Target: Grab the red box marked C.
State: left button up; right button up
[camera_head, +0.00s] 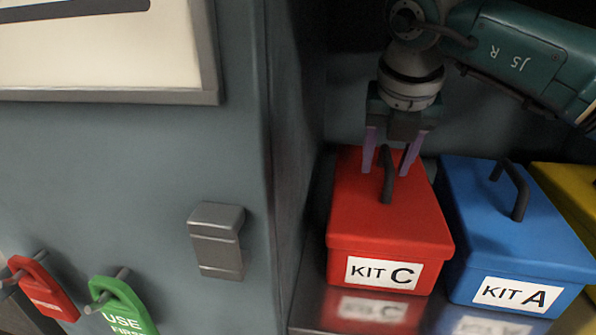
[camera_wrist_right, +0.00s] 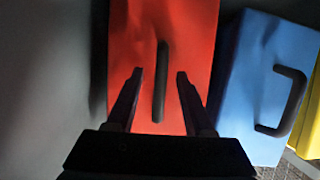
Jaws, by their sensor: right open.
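The red box marked "KIT C" (camera_head: 385,225) stands on a shiny shelf, its label facing me and a dark handle (camera_head: 387,178) on its lid. My right gripper (camera_head: 388,172) is open above the lid, with one finger on each side of the handle. In the right wrist view the handle (camera_wrist_right: 160,82) of the red box (camera_wrist_right: 188,40) runs between the two open fingers (camera_wrist_right: 159,75), with gaps on both sides. I cannot tell how deep the fingertips reach along the handle. My left gripper is not in view.
A blue box marked "KIT A" (camera_head: 510,235) stands close to the right of the red box, and a yellow box (camera_head: 572,192) is beyond it. A grey wall edge (camera_head: 268,200) rises at the left. Red (camera_head: 42,288) and green (camera_head: 122,305) tags hang at lower left.

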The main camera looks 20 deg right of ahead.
grip_shut()
dwell(0.4)
jog(key=shift+r, duration=0.1)
dwell(0.9)
